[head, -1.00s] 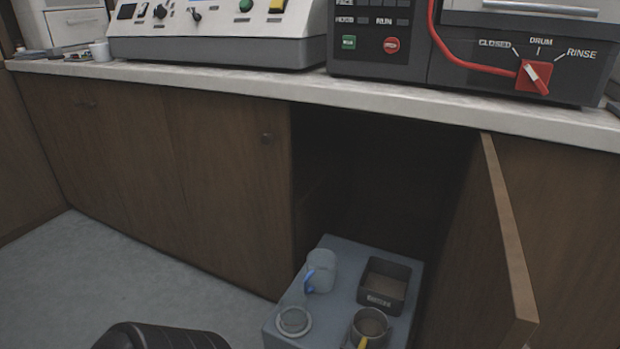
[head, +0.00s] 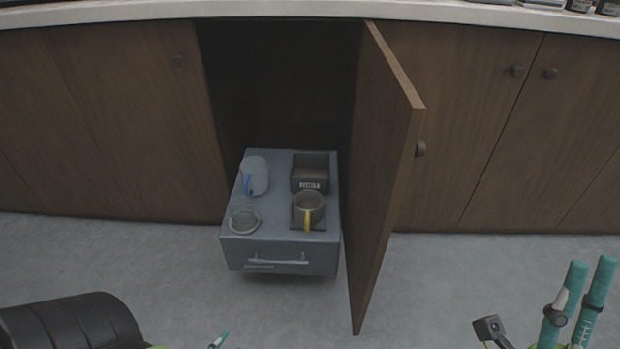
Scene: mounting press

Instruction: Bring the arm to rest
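Neither gripper's fingers can be made out in the head view. A black ribbed rounded part at the bottom left looks like part of my own body. Teal tubes with dark clamps and a small dark box show at the bottom right, and a small teal tip shows at the bottom edge; these also look like my own parts. A grey pulled-out drawer unit (head: 262,258) stands out of the open cupboard. On its top are a pale mug with a blue handle (head: 257,177), a round clear dish (head: 244,221), a dark square bin (head: 310,168) and a dark cup with a yellow handle (head: 311,203).
The wooden cupboard door (head: 382,170) stands open, jutting out just right of the drawer unit. Closed cupboard doors (head: 500,130) line both sides. The pale countertop edge (head: 300,9) runs along the top. The grey floor (head: 420,290) in front is clear.

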